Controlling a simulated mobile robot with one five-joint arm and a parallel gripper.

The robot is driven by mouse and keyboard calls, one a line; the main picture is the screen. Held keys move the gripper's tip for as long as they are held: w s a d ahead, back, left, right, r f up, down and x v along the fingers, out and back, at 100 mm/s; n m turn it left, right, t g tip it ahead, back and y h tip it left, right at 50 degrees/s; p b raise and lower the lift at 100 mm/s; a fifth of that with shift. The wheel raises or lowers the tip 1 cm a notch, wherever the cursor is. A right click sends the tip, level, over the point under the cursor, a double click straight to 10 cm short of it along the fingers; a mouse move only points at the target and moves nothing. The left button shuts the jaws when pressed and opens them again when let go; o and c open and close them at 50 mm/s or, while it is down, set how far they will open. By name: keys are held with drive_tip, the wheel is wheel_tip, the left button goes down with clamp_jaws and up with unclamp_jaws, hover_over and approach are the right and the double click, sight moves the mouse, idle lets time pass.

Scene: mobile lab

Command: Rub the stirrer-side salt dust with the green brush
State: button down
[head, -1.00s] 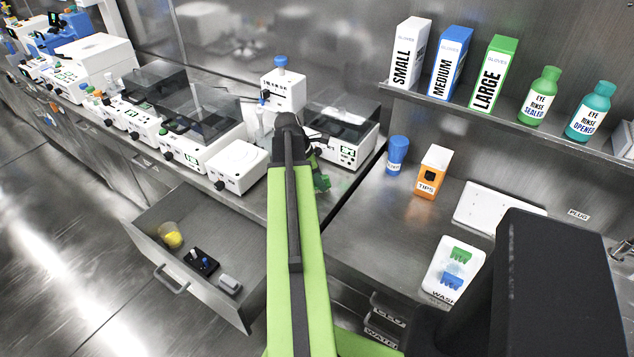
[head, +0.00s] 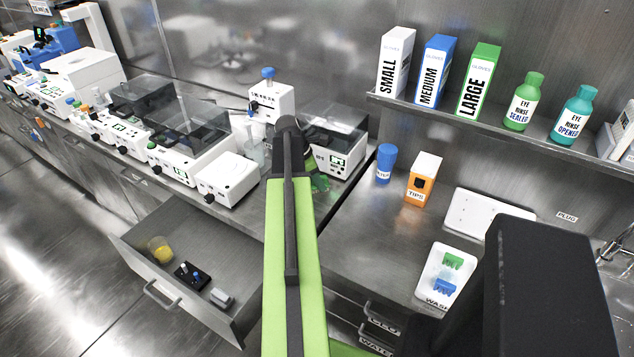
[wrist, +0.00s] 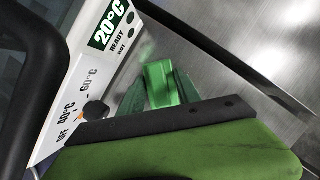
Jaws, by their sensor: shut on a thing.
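My gripper (wrist: 158,92) is shut on the green brush (wrist: 160,84), whose green block shows between the fingers in the wrist view. In the head view the brush (head: 320,184) is small and partly hidden by my arm, at the front of the white device with a dark clear lid (head: 338,152). The wrist view shows this device's front panel (wrist: 110,42) close to the left of my gripper, with a 20°C display and a dial. A faint green smudge, apparently the salt dust (wrist: 148,50), lies on the steel top just beyond the brush. I cannot tell whether the brush touches the top.
A gap in the worktop runs to the right of my gripper. A white box device (head: 228,180) stands to the left. An open drawer (head: 215,315) juts out below.

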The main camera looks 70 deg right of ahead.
drive_tip(key=shift+w+a, duration=0.15)
drive_tip(key=shift+a, duration=0.7)
drive_tip(key=shift+w+a, duration=0.1)
drive_tip(key=shift+a, duration=0.75)
drive_tip(key=shift+w+a+f, duration=0.1)
drive_tip(key=shift+w+a, duration=0.05)
drive_tip(key=shift+a, duration=0.75)
drive_tip(key=shift+w+a, duration=0.15)
drive_tip(key=shift+a, duration=0.7)
drive_tip(key=shift+w+a, duration=0.15)
drive_tip(key=shift+a, duration=0.65)
drive_tip(key=shift+w+a, duration=0.1)
drive_tip(key=shift+a, duration=0.7)
wheel_tip(320, 180, up, 6)
drive_tip(key=p, duration=0.6)
drive_tip(key=shift+d, duration=0.1)
wheel_tip(320, 180, up, 3)
drive_tip(key=p, duration=0.3)
